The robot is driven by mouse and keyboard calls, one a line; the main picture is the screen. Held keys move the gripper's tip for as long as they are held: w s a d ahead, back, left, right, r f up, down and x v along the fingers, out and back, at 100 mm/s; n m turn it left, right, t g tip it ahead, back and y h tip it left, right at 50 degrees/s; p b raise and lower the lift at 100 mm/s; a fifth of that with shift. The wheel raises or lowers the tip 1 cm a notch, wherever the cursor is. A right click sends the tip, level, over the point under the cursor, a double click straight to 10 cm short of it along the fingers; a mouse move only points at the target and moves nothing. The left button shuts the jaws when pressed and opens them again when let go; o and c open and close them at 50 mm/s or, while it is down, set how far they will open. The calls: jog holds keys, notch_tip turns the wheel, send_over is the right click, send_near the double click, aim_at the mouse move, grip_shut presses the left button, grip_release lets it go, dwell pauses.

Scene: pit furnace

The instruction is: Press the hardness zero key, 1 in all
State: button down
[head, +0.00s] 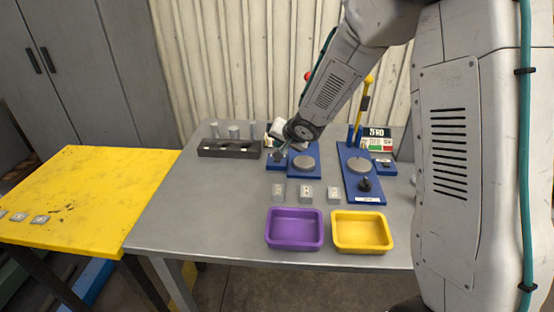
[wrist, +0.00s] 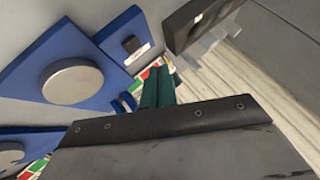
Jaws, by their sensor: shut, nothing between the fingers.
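In the wrist view a small dark key (wrist: 131,44) with a white label sits on a small blue pad beside a blue plate (wrist: 30,85) carrying a round grey disc (wrist: 75,80). The label is too small to read. My gripper (wrist: 157,76) is shut and empty; its teal fingers end a little to the side of the key, with no contact visible. In the head view my gripper (head: 279,152) hangs over the left blue device (head: 303,172) and hides part of its small pad. A ZERO sign (head: 376,132) stands behind the right blue device (head: 362,190).
A dark rack (head: 230,149) of grey samples stands left of my gripper. A yellow lever (head: 364,98) rises at the right device. Small grey blocks (head: 305,192), a purple tray (head: 295,245) and a yellow tray (head: 362,247) line the front.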

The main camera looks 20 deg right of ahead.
jog(key=shift+r, duration=1.15)
jog(key=s+d+f+h, duration=0.1)
jog(key=s+d+n+g, duration=0.1)
jog(key=s+d+f+n+h, duration=0.1)
jog(key=d, duration=0.1)
jog(key=shift+s+f+g+h, duration=0.2)
jog(key=shift+f+g+h, duration=0.1)
jog(key=shift+g, duration=0.1)
jog(key=shift+s+d+r+n+g+h, duration=0.15)
jog(key=shift+s+d+g+h, duration=0.1)
jog(key=shift+s+d, duration=0.3)
jog(key=shift+s+d+r+n+g+h, duration=0.15)
jog(key=shift+s+d+g, duration=0.15)
jog(key=shift+s, duration=0.4)
jog(key=s+a+r+n+g, duration=0.1)
jog(key=s+r, duration=0.4)
jog(key=s, duration=0.7)
jog(key=s+a+r+n+g+y, duration=0.1)
jog(key=s+r, duration=0.4)
jog(key=s, duration=0.7)
jog(key=s+r+n+g, duration=0.1)
jog(key=s+r+g, duration=0.2)
jog(key=s, duration=1)
jog(key=shift+a+r+n, duration=0.4)
jog(key=shift+r, duration=0.95)
